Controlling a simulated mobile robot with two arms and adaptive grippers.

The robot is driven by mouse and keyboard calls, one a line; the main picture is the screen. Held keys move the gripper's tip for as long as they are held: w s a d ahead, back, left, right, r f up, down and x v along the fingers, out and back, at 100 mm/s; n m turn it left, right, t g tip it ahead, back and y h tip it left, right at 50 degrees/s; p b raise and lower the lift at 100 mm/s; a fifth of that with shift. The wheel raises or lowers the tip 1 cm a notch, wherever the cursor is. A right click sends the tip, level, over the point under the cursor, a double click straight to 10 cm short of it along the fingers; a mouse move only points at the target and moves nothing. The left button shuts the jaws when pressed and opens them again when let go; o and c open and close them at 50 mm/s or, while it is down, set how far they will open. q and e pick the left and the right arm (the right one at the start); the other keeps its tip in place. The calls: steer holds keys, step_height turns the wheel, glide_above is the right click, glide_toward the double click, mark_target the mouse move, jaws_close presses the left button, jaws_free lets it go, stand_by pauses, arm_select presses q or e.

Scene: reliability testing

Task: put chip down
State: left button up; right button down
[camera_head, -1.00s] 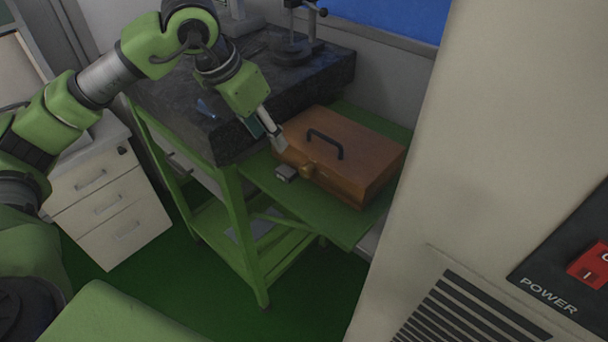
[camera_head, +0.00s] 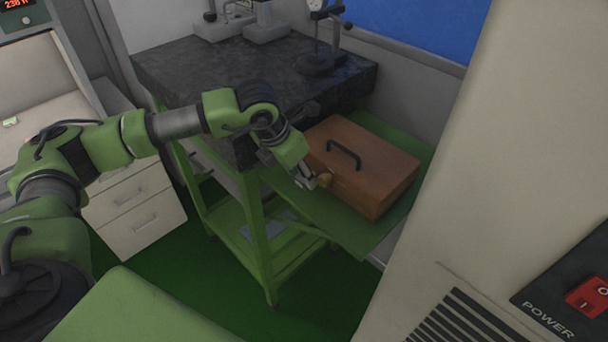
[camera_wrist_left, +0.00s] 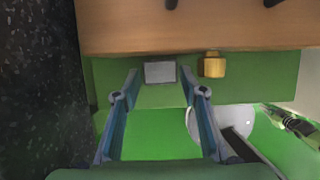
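The chip is a small grey rectangular block (camera_wrist_left: 160,72). In the left wrist view it shows between the fingertips of my left gripper (camera_wrist_left: 161,78), with a narrow gap on each side. The fingers are apart. In the head view my left gripper (camera_head: 307,180) points down at the green shelf (camera_head: 340,228), just in front of the brown case, and the chip is mostly hidden there. Whether the chip touches the shelf is hard to tell.
The brown case (camera_head: 375,173) with a black handle and a yellow latch (camera_wrist_left: 213,65) stands right beside the gripper. A dark stone table (camera_head: 190,62) with instruments lies behind. A large beige cabinet (camera_head: 500,150) fills the right. White drawers (camera_head: 140,215) stand left.

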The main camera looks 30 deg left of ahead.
arm_select(q)
steer(key=shift+w+f, duration=0.25)
steer(key=shift+f, duration=0.25)
steer(key=c, duration=0.6)
steer(key=shift+r, duration=0.1)
steer(key=shift+c, duration=0.2)
